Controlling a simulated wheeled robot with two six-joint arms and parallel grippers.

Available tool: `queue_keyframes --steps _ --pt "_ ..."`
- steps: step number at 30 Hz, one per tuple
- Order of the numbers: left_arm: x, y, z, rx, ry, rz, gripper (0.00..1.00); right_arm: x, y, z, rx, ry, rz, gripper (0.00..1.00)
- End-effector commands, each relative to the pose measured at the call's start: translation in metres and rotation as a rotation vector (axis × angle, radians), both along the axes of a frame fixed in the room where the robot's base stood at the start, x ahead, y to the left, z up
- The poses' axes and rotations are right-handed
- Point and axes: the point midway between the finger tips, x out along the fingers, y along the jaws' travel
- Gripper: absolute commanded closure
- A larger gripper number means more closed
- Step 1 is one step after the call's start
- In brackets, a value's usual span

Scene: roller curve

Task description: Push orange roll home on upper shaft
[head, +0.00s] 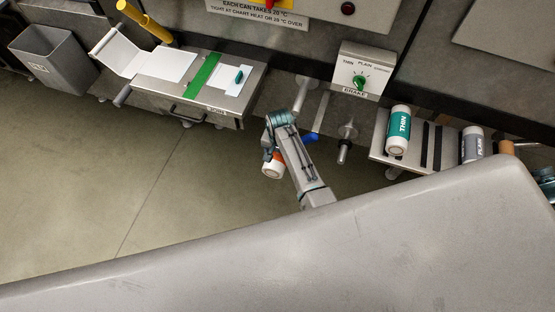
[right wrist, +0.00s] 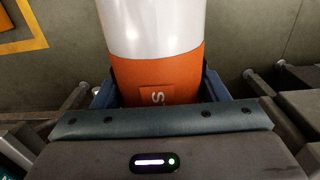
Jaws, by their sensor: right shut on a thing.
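The orange roll (head: 272,169) has a white body and an orange band with a letter S. It fills the top middle of the right wrist view (right wrist: 155,75), running out of the frame. My right gripper (head: 277,153) is shut on it, one finger on each side of the orange band. A metal shaft (head: 304,86) sticks out from the machine, above and right of the roll in the head view. A second shaft (head: 344,150) is lower and further right. The roll's bore is hidden, so I cannot tell whether it is on a shaft.
A lever with a blue handle (head: 311,137) is close to my right arm. A brake box with a green knob (head: 360,83) is above. A shelf (head: 422,160) at right holds a green THIN roll (head: 399,130) and a grey PLAIN roll (head: 472,145). Floor at left is clear.

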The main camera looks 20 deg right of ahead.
Motion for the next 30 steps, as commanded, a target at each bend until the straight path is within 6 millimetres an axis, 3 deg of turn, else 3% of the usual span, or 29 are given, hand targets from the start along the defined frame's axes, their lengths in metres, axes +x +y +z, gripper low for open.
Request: queue_keyframes --steps 19,30 --pt "0.000 0.000 -0.036 0.000 0.000 0.000 0.64 0.038 -0.025 -0.002 -0.001 -0.003 -0.001 0.71" --pt "0.000 0.000 -0.042 0.000 0.000 0.000 0.64 0.058 -0.039 0.000 -0.001 -0.002 0.000 0.71"
